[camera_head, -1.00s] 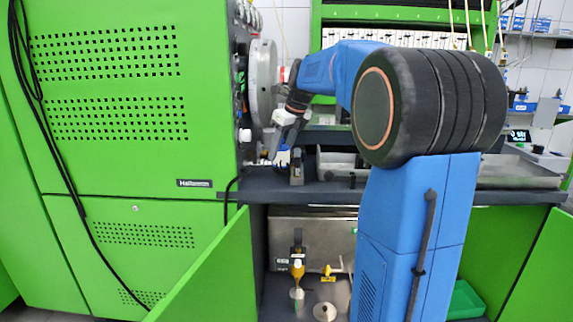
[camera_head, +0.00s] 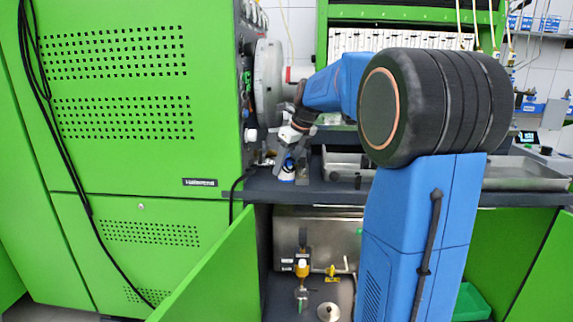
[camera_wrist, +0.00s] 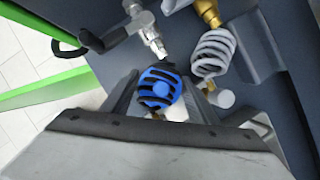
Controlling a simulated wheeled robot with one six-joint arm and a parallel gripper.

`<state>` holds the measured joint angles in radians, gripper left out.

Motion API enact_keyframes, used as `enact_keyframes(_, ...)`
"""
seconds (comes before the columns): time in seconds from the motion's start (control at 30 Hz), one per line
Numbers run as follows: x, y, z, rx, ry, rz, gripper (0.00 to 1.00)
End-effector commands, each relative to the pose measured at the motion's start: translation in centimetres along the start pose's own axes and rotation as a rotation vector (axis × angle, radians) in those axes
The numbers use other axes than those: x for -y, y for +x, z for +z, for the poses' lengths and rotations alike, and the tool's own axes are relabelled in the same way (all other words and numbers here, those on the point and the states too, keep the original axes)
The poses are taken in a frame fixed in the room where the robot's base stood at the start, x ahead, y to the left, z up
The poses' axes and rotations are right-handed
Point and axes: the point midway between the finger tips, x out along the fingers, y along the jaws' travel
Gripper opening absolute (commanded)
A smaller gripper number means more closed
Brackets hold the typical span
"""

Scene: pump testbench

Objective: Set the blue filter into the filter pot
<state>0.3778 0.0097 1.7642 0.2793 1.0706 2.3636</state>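The blue filter (camera_wrist: 160,90), with dark slots in its rounded end, sits between my gripper's fingers in the wrist view. My gripper (camera_head: 287,168) points down over the dark bench top in the head view, and its fingers appear closed on the filter. The filter shows small and blue-white at the fingertips (camera_head: 287,178), close above or at the bench surface; I cannot tell if it touches. A white part shows just below the filter in the wrist view. I cannot make out the filter pot clearly; the gripper may hide it.
The large green test bench (camera_head: 120,110) stands at left with a round grey disc (camera_head: 268,82). A metal tray (camera_head: 345,165) lies right of the gripper.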

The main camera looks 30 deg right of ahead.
Motion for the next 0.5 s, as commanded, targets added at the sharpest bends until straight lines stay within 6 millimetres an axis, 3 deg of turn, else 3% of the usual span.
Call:
enact_keyframes(0.3, 0.0, -0.3, 0.1, 0.000, 0.000, 0.000, 0.53)
enact_keyframes(0.5, 0.0, -2.8, 0.1, 0.002, 0.000, -0.002, 0.53)
